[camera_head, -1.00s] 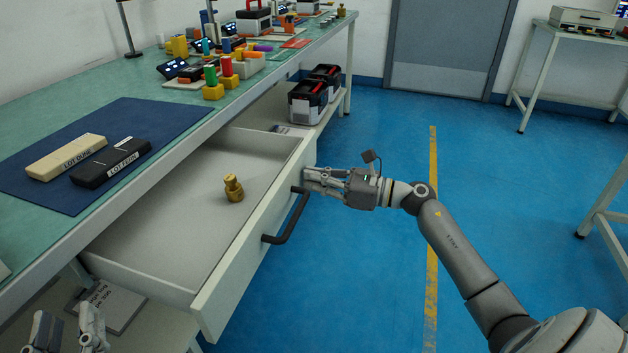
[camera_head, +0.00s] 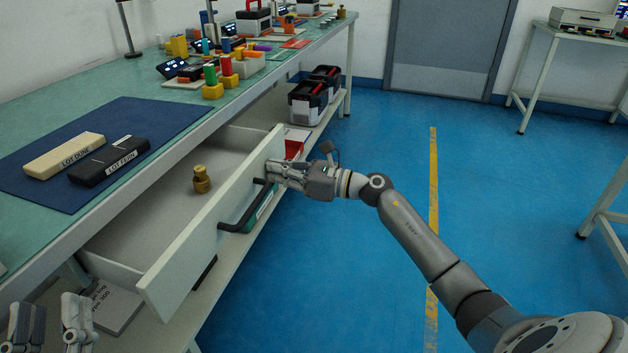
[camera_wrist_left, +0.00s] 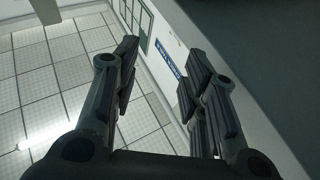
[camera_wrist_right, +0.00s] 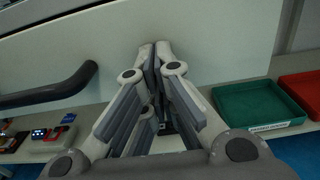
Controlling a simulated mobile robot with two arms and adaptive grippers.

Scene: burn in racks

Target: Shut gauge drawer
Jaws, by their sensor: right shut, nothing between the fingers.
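The gauge drawer (camera_head: 176,277) is partly open under the bench, its white front facing right with a dark bar handle (camera_head: 243,213). A brass gauge piece (camera_head: 202,180) stands upright inside it. My right gripper (camera_head: 272,174) is shut and empty, its fingertips at the drawer front near its far end, beyond the handle. In the right wrist view the closed fingertips (camera_wrist_right: 158,50) meet the white drawer front (camera_wrist_right: 220,35), with the handle (camera_wrist_right: 60,88) at left. My left gripper (camera_head: 48,318) is at the lower left, clear of the drawer, its fingers apart and empty.
On the bench (camera_head: 150,92) are a blue mat (camera_head: 122,112), a beige block (camera_head: 64,156) and a black block (camera_head: 110,161). The shelf below holds toolboxes (camera_head: 308,103), a red tray (camera_wrist_right: 302,92) and a green tray (camera_wrist_right: 258,104).

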